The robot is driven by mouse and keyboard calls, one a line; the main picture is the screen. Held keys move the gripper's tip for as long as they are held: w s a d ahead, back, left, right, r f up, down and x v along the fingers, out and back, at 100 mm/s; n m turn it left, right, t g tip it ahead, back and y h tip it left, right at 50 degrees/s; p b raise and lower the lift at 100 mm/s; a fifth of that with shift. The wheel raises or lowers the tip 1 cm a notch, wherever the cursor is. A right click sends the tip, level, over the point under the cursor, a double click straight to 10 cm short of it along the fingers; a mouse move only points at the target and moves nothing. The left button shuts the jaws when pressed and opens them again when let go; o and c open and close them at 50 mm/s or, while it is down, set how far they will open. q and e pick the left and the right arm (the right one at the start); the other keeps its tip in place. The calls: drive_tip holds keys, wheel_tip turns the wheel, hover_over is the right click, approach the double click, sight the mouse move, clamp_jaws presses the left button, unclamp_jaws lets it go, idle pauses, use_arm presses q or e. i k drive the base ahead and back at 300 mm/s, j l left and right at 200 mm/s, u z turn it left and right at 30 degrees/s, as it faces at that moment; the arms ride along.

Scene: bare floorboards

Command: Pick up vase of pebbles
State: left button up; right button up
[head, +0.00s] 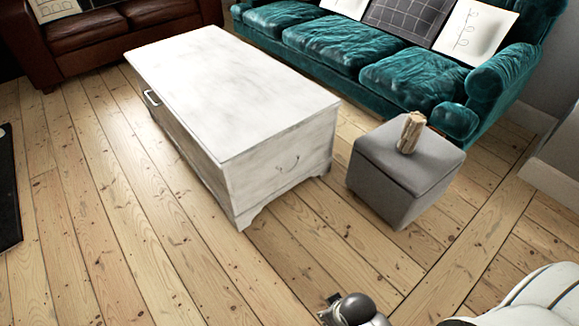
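A short, upright, brown and tan cylinder (410,132) stands on top of the grey ottoman (392,178) in the head view. It is the only vase-like thing I see. Pebbles cannot be made out at this size. A grey, rounded part of my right arm with a small dark end (335,302) shows at the bottom edge, well apart from the ottoman. Its fingers are too small and cut off to read. My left gripper is not in the picture.
A white wooden chest (235,95) stands left of the ottoman. A teal sofa (345,55) is behind both, and a brown leather sofa (115,35) is at the top left. A dark mat (8,190) lies at the left edge. The front floorboards (150,260) are clear.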

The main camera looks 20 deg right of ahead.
sight(416, 119)
drive_tip(key=z, duration=1.5)
drive_tip(key=i, duration=0.05)
